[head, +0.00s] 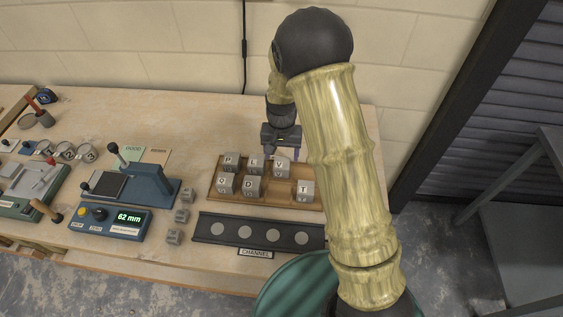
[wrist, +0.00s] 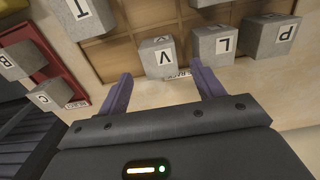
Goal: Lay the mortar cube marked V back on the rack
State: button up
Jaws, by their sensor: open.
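The grey mortar cube marked V (head: 281,167) stands in the back row of the wooden rack (head: 281,197), to the right of the L cube (head: 253,164). In the wrist view the V cube (wrist: 157,58) is upright at the rack's near edge, just beyond and between my fingertips. My gripper (head: 281,153) is open and empty, above and behind the V cube. In the wrist view its two fingers (wrist: 160,76) are spread apart, with no contact visible.
Cubes P (head: 230,160), D (head: 252,187) and T (head: 304,189) also stand on the rack. A dark channel tray (head: 203,228) lies in front. Several small cubes stand left of it. In the wrist view, cubes B (wrist: 17,60) and C (wrist: 57,98) are near a red tray.

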aim_at(283, 164)
notch_tip(283, 164, up, 6)
jog(key=shift+f+b, duration=0.1)
jog(key=shift+b, duration=0.2)
dwell(0.4)
jog(key=s+d+r+n+t, duration=0.1)
jog(key=s+d+r, duration=0.2)
jog(key=s+d, duration=0.2)
jog(key=s+d+r+n+t, duration=0.1)
jog(key=s+d+r, duration=0.2)
jog(key=s, duration=0.9)
jog(key=shift+s+d+r+t, duration=0.2)
jog(key=shift+d+t, duration=0.1)
jog(key=shift+d, duration=0.95)
